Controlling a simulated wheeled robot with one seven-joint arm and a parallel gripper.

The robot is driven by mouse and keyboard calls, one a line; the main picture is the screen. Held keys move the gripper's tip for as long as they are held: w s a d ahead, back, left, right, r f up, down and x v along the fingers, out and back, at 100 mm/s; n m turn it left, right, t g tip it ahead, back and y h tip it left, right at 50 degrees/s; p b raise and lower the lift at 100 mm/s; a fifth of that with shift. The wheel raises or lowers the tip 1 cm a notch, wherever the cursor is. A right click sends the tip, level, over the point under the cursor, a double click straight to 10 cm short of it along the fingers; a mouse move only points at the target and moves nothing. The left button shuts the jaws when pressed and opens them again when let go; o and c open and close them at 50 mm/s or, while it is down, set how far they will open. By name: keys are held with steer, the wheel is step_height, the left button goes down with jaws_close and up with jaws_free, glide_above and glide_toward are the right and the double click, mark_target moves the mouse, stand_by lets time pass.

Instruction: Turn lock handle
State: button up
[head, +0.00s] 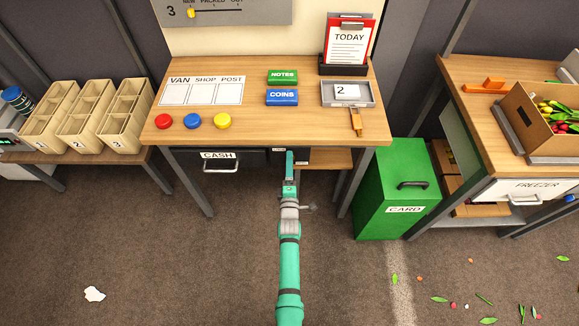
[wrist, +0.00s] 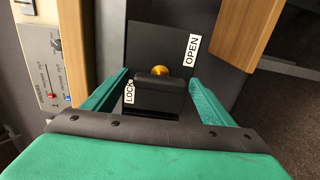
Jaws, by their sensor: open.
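In the wrist view, the black lock handle (wrist: 154,82) is a short bar with a round brass piece (wrist: 159,70) just behind it, on a dark panel (wrist: 145,45). A white LOCK label (wrist: 129,92) is at its left and an OPEN label (wrist: 192,50) at its upper right. My gripper (wrist: 160,86) is open, with one green finger on each side of the handle. I cannot tell whether either finger touches it. In the head view, my gripper (head: 290,156) reaches under the desk front, beside the CASH drawer (head: 219,163); the handle is hidden there.
The wooden desk (head: 262,118) overhangs my gripper. A green CARD bin (head: 398,195) stands to the right. In the wrist view, a grey switch panel (wrist: 55,60) is at left and a wooden edge (wrist: 242,30) at right. Open carpet (head: 190,260) lies in front.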

steer(key=s, duration=1)
steer(key=shift+s, duration=0.4)
steer(key=s+r+m+g, duration=0.1)
steer(key=s+r+m, duration=0.3)
steer(key=s, duration=0.8)
steer(key=s+r+m, duration=0.1)
steer(key=s+m, duration=0.4)
steer(key=s, duration=0.7)
steer(key=s+r+m+g, duration=0.1)
steer(key=s+r+m, duration=0.8)
steer(key=s+r, duration=0.4)
steer(key=shift+s+r+g, duration=0.3)
steer(key=shift+s+r, duration=0.05)
steer(key=shift+r, duration=0.5)
steer(key=shift+d, duration=0.1)
